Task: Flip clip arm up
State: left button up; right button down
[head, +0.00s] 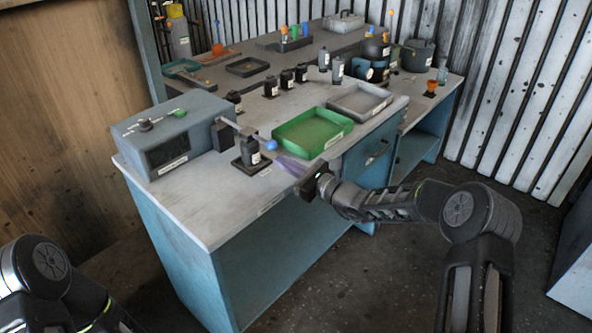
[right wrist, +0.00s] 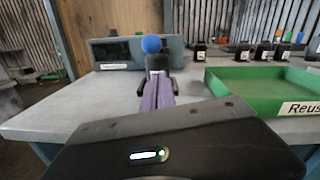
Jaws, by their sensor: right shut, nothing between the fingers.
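The grey box unit (head: 178,135) stands at the near left of the bench, and also shows in the right wrist view (right wrist: 112,53). A pale arm (head: 243,131) reaches out from its right side and slopes slightly down to a blue ball (head: 271,145). The ball shows in the right wrist view (right wrist: 151,44) just beyond my fingertips. My right gripper (head: 283,161) is shut and empty, its purple fingers (right wrist: 158,92) pointing at the ball from the bench's front edge. I cannot tell whether they touch it. My left gripper is out of the head view; only its arm shows.
A dark bottle in a black holder (head: 250,152) stands close to the ball. A green tray (head: 311,133) and a grey tray (head: 360,99) lie to the right. Several small dark bottles stand behind. The bench top is clear at the near left corner.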

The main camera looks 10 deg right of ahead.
jog(key=shift+a+r, duration=0.15)
jog(key=shift+r, duration=0.4)
jog(key=shift+a+r, duration=0.15)
jog(key=shift+r, duration=0.35)
jog(key=shift+r+p, duration=0.1)
jog(key=shift+p, duration=0.2)
